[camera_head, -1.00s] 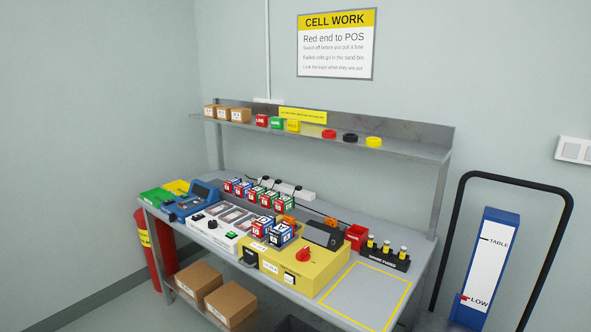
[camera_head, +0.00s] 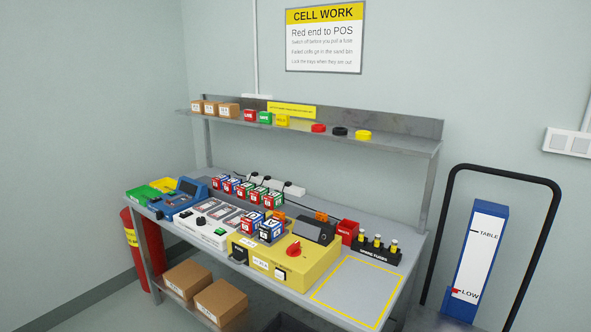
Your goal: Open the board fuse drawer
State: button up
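The yellow board (camera_head: 319,268) sits at the front of the bench, right of the middle. A red rotary switch (camera_head: 294,249) is on its sloped top. A black handle-like part (camera_head: 239,257) is at the left end of its front, with a white label (camera_head: 260,264) to the right of it. I cannot tell for sure which part is the fuse drawer, and no part of the board visibly stands pulled out. Two labelled cells, one red and blue (camera_head: 250,223) and one dark blue (camera_head: 271,231), stand at the board's back left. My gripper is not in view.
A black fuse stand (camera_head: 376,256) and a red bin (camera_head: 347,232) stand behind a clear yellow-outlined area (camera_head: 358,291). A white charger (camera_head: 211,234) is left of the board. An upper shelf (camera_head: 390,143) overhangs the back. A blue-and-white post with black frame (camera_head: 477,254) stands right.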

aim_at(240, 254)
jog(key=k+l, duration=0.1)
jog(key=l, duration=0.15)
jog(key=i+j+u, duration=0.1)
jog(key=i+j, duration=0.9)
